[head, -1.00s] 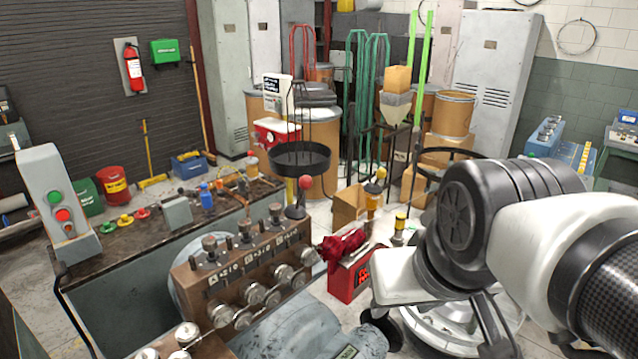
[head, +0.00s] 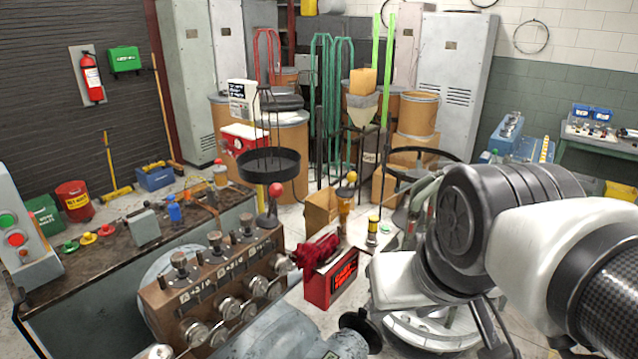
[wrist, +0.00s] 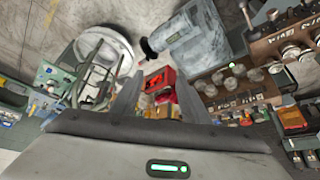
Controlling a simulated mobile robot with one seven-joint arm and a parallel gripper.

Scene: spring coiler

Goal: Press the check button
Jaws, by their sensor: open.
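No button in view carries a label I can read as "check". A grey control box (head: 22,250) stands on the left bench at the left edge of the head view. It has a green button (head: 7,220) and a red button (head: 16,240) on its sloped face. My gripper (wrist: 158,95) shows in the wrist view with its two fingers apart and nothing visibly held between them. In the head view my arm is folded at the right, far from the control box, and the fingers cannot be made out there.
The dark-topped bench (head: 75,268) and the brown coiler housing with knobs (head: 215,275) fill the lower left. A red box (head: 332,281) sits right of the housing. Drums, lockers and a ring stand are behind. Another bench with small devices (head: 590,130) stands at the far right.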

